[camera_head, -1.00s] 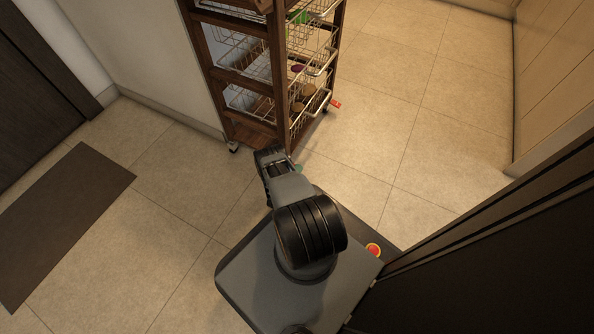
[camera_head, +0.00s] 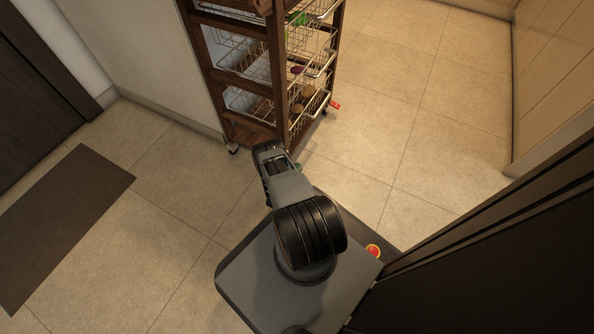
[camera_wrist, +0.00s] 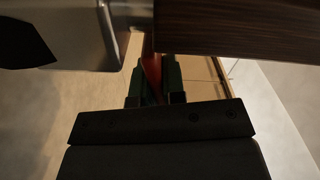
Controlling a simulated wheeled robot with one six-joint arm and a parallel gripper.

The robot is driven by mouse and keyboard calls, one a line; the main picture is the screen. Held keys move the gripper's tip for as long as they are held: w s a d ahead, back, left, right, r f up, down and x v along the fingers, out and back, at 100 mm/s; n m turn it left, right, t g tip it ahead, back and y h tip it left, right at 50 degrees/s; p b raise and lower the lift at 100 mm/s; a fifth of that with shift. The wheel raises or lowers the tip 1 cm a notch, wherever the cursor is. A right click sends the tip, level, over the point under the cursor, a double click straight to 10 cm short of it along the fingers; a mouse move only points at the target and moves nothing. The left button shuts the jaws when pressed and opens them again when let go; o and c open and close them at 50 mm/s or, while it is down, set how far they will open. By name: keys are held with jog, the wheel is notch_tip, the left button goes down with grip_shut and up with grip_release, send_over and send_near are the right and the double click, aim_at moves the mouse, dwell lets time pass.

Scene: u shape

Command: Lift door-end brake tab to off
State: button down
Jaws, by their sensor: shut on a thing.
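A red tab (camera_wrist: 152,72) sits between the two dark green fingers of my gripper (camera_wrist: 154,66) in the wrist view, under the dark wood edge (camera_wrist: 235,28) of the trolley. My gripper is shut on it. In the head view my gripper's end is low at the near corner of the wooden trolley (camera_head: 276,98), and the held tab is hidden there. Only a bit of teal (camera_head: 297,167) shows beside my wrist. Another red tab (camera_head: 335,104) sticks out at the trolley's far right foot.
The trolley holds wire baskets (camera_head: 304,100) with several items, and a caster (camera_head: 233,151) shows at its left foot. A brown mat (camera_head: 68,222) lies at left near a dark door (camera_head: 35,90). A dark cabinet (camera_head: 500,270) stands close on the right. Tiled floor is clear beyond.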

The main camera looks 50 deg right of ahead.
jog(key=shift+w+a+r+n, duration=0.1)
jog(key=shift+r+n, duration=0.1)
jog(key=shift+n, duration=0.5)
jog(key=shift+w+r+n, duration=0.1)
jog(key=shift+r+n, duration=0.1)
jog(key=shift+n, duration=0.5)
jog(key=c, duration=1.2)
grip_release()
jog(key=shift+r, duration=0.1)
